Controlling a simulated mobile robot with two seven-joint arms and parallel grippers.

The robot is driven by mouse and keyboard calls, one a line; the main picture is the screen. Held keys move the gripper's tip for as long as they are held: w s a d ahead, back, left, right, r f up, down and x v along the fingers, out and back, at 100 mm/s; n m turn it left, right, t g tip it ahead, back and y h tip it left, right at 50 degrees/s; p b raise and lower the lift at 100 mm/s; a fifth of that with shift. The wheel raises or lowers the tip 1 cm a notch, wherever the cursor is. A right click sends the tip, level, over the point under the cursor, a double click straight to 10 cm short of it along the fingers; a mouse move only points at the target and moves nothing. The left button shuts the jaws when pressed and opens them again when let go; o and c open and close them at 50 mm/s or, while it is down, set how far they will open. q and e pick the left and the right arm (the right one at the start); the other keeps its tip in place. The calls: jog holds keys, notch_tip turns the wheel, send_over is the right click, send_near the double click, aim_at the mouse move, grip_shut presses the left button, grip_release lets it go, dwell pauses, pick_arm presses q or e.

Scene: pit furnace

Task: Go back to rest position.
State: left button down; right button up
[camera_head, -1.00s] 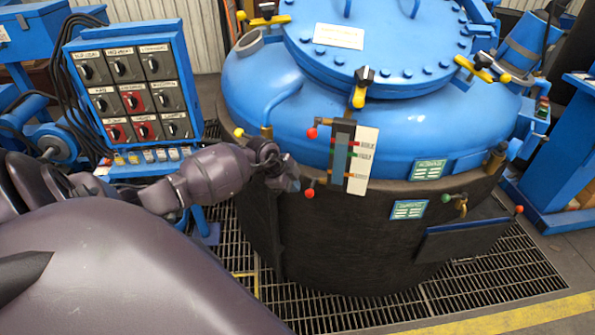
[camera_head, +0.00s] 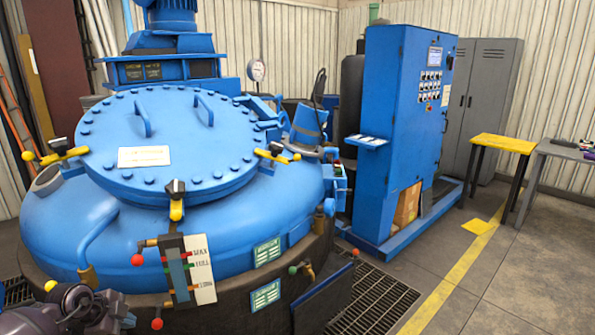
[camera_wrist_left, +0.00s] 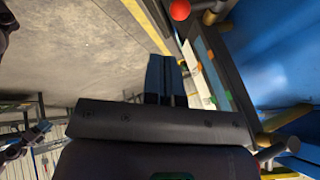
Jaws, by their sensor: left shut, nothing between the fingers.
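My left gripper (camera_head: 120,314) shows at the bottom left of the head view, with a dark purple wrist behind it. It is beside the front of the blue furnace vessel (camera_head: 90,220), near the level gauge (camera_head: 180,268). In the left wrist view its two dark fingers (camera_wrist_left: 166,80) are together with nothing between them. The red-tipped gauge valve (camera_wrist_left: 180,9) is off to the right there, apart from the fingers.
A tall blue control cabinet (camera_head: 400,130) stands right of the furnace. Grey lockers (camera_head: 495,85), a yellow table (camera_head: 503,143) and a grey table (camera_head: 560,150) are farther right. A floor grate (camera_head: 375,300) borders the furnace. The floor at the lower right is clear.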

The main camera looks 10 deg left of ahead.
pick_arm(q)
jog(key=w+d+r+m+t+h, duration=0.1)
jog(key=w+d+r+t+h, duration=0.1)
jog(key=d+r+t, duration=0.35)
jog(key=w+d+r+m+t+h, duration=0.2)
jog(key=d+r+t+h, duration=0.1)
jog(key=d+r+t, duration=0.25)
jog(key=s+d+f+n+g+y+b, duration=0.1)
jog(key=s+d+f+n+y, duration=0.3)
jog(key=s+f+n, duration=0.4)
jog(key=s+d+f+n+g+y+b, duration=0.2)
jog(key=s+d+f+n+g+y, duration=0.2)
jog(key=s+f+n, duration=0.5)
jog(key=s+d+f, duration=0.1)
jog(key=s+f, duration=0.4)
jog(key=s, duration=0.5)
jog(key=shift+d+f, duration=0.25)
jog(key=shift+f, duration=0.1)
pick_arm(e)
jog(key=shift+w+a+f, duration=0.1)
jog(key=shift+w+f, duration=0.5)
jog(key=shift+f, duration=0.05)
